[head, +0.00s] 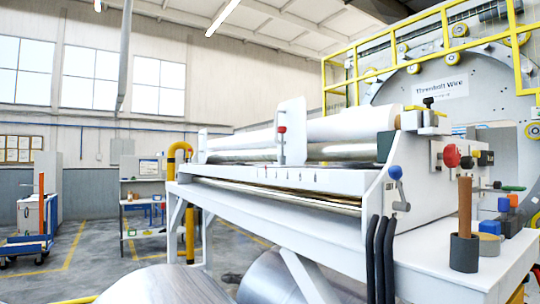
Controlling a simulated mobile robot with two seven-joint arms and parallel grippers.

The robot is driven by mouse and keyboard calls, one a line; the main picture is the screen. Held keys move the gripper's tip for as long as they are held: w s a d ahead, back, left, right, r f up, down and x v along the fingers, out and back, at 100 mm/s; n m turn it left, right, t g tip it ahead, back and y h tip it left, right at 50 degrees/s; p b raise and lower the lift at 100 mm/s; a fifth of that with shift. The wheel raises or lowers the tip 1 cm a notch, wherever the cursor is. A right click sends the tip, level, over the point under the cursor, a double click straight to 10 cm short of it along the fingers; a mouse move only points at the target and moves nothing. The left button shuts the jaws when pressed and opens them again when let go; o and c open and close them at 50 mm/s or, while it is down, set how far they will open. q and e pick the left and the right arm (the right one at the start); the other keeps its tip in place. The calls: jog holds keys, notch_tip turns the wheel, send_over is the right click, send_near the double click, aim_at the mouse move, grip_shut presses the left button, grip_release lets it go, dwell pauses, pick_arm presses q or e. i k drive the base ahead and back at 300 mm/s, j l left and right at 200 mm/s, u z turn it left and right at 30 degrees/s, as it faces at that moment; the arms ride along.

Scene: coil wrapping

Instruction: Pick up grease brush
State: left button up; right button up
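A brown rod (465,205), which looks like the handle of the grease brush, stands upright in a dark grey cup (464,253). Its lower end is hidden inside the cup, so I cannot see bristles. The cup stands on the white ledge (435,272) at the right end of the machine. Neither of my grippers is in view.
A red knob (452,156) is on the panel behind. The ledge's front is clear.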

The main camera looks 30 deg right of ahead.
aim_at(465, 196)
jog(key=z, duration=2)
